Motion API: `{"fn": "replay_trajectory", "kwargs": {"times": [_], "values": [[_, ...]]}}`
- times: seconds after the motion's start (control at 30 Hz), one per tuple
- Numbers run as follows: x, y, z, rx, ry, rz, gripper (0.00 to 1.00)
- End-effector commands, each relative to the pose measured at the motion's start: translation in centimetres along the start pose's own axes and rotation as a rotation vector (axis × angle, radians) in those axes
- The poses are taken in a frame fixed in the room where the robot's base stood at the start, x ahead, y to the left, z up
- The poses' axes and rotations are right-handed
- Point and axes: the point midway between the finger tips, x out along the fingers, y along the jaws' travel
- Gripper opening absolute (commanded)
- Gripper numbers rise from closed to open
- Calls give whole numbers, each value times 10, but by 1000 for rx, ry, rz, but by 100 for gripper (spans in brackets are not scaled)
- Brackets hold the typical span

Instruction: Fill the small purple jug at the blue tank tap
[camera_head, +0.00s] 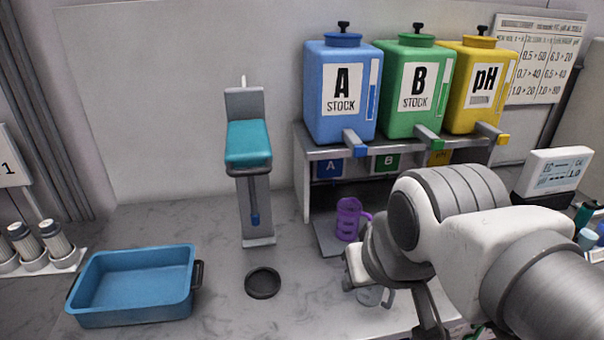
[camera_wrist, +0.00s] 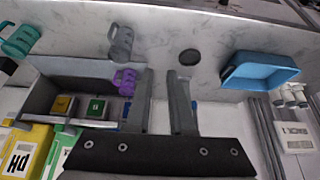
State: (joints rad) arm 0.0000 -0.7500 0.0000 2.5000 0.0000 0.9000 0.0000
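The small purple jug (camera_head: 347,222) stands upright on a grey tray (camera_head: 327,239) under the tank shelf, roughly below the blue tap (camera_head: 357,145). Its handle faces right in the head view; its contents cannot be made out. The blue tank (camera_head: 339,118), marked A STOCK, sits on the shelf at the left of the row. In the wrist view, my gripper (camera_wrist: 161,76) is open and empty. The purple jug (camera_wrist: 125,81) lies just left of its fingers there, outside the gap. In the head view my arm hides most of the gripper.
A green tank (camera_head: 412,122) and a yellow tank (camera_head: 469,118) stand beside the blue one. A clear grey jug (camera_wrist: 121,45) is on the counter near the purple jug. A blue tub (camera_head: 125,312), a black disc (camera_head: 262,283) and a teal-topped stand (camera_head: 248,143) are left.

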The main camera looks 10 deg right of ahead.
Motion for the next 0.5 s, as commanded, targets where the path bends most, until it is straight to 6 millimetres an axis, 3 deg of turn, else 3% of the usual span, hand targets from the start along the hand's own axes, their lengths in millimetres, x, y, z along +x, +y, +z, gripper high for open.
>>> {"fn": "replay_trajectory", "kwargs": {"times": [0.03,0.1,0.5], "values": [[0,0,0,0,0,0,10],[0,0,0,0,0,0,0],[0,0,0,0,0,0,0]]}}
